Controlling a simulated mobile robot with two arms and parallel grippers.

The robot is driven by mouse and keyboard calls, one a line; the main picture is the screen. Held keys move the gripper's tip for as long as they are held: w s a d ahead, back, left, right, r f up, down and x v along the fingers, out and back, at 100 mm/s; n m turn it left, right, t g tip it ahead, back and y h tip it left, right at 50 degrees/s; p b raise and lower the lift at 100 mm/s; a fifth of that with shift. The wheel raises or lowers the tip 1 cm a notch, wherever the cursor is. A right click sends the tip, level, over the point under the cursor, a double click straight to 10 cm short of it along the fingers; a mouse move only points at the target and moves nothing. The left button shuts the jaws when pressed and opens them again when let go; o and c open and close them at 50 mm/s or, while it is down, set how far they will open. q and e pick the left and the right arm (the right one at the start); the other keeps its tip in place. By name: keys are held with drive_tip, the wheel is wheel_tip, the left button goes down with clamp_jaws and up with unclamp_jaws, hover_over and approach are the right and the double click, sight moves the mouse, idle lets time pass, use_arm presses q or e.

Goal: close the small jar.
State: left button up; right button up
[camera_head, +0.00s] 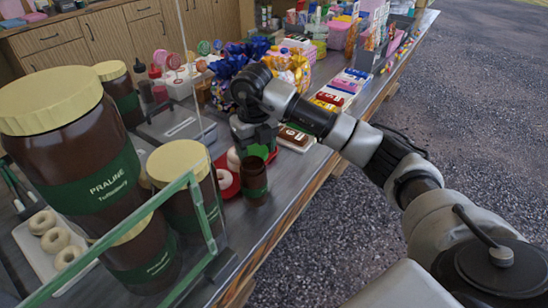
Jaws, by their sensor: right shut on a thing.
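The small jar (254,183) is dark brown with a green label and stands upright near the table's front edge. Its top shows a dark brown rim with no cream lid on it. My right gripper (254,148) points down just behind and above the jar. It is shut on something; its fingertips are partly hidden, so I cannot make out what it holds. A green patch shows at its lower end. My left gripper is not in view.
Big praline jars (95,185) with cream lids stand at the left behind a green-edged glass panel (190,215). A red tray (228,183) with pale rings lies beside the small jar. Wrapped sweets (290,70) and bars (330,98) lie farther back.

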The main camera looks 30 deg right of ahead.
drive_tip(key=w+a+r, duration=0.2)
drive_tip(key=a+r, duration=0.1)
drive_tip(key=a, duration=0.2)
drive_tip(key=shift+w+a+r, duration=0.15)
drive_tip(key=shift+a+r, duration=0.15)
drive_tip(key=shift+r, duration=0.05)
drive_tip(key=shift+r, duration=0.1)
